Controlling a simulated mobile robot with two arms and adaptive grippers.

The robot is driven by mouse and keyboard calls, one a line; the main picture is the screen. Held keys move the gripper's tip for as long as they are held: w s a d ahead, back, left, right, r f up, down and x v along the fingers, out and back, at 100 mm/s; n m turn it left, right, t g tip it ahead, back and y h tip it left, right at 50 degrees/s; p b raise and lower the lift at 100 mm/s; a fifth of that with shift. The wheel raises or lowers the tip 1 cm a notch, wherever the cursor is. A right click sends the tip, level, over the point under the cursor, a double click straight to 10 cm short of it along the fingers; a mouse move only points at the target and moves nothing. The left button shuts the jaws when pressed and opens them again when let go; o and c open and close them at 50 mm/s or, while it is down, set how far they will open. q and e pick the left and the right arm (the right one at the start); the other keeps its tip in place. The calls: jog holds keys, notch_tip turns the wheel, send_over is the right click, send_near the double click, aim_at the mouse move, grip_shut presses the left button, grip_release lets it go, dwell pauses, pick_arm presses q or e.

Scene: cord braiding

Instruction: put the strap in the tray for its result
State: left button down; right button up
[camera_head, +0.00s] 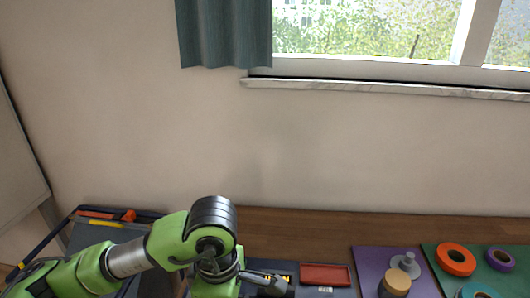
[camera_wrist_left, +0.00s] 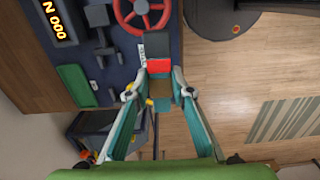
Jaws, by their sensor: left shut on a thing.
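My left gripper (camera_wrist_left: 161,80) is shut on a piece between its fingertips, taken to be the strap. The piece is small in the left wrist view, and its outline blends with the red and dark patches (camera_wrist_left: 159,66) there. A green tray (camera_wrist_left: 75,86) lies left of the gripper in the left wrist view. My right gripper is not in view.
A purple mat (camera_head: 370,262) holds a grey weight (camera_head: 406,264) and a wooden-topped piece (camera_head: 396,284). Orange (camera_head: 456,260) and purple (camera_head: 500,259) rolls lie farther right.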

pick_arm(q)
jog(key=shift+a+r+m, duration=0.1)
jog(key=shift+a+m, duration=0.5)
jog(key=shift+m, duration=0.3)
jog(key=s+a+r+m, duration=0.1)
jog(key=a+r+m, duration=0.1)
jog(key=a+m, duration=0.6)
jog(key=m, duration=0.7)
jog(key=shift+s+a, duration=0.2)
